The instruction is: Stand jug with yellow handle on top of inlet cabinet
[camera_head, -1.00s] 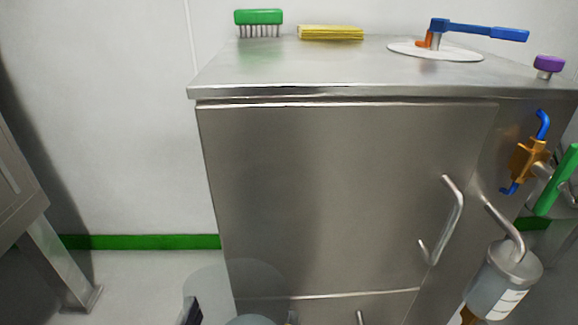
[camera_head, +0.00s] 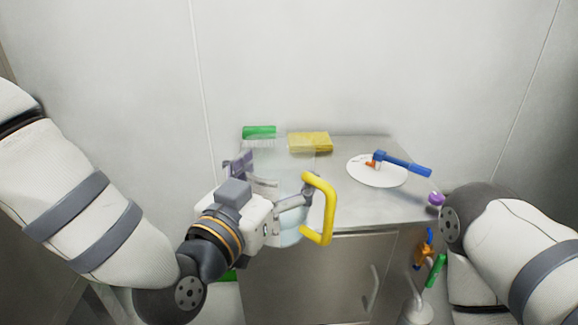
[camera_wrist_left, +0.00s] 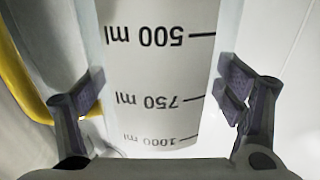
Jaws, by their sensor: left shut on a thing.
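The clear jug (camera_head: 290,236) has a yellow handle (camera_head: 329,212) on its right side and looks roughly upright. My left gripper (camera_head: 272,182) is shut around the jug body. In the left wrist view the jug (camera_wrist_left: 150,70) fills the space between the two fingers, with its ml marks upside down. In the head view the jug overlaps the front left of the steel cabinet top (camera_head: 385,207). I cannot tell whether its base touches the top; my gripper hides part of the jug. My right arm shows at the right, but its gripper is not visible.
Along the back of the cabinet top are a green brush (camera_head: 259,132) and a yellow cloth-like stack (camera_head: 310,141). A white disc (camera_head: 365,174) with a blue lever (camera_head: 405,163) is at the right. A purple knob (camera_head: 436,199) is near the right edge. The front middle is bare.

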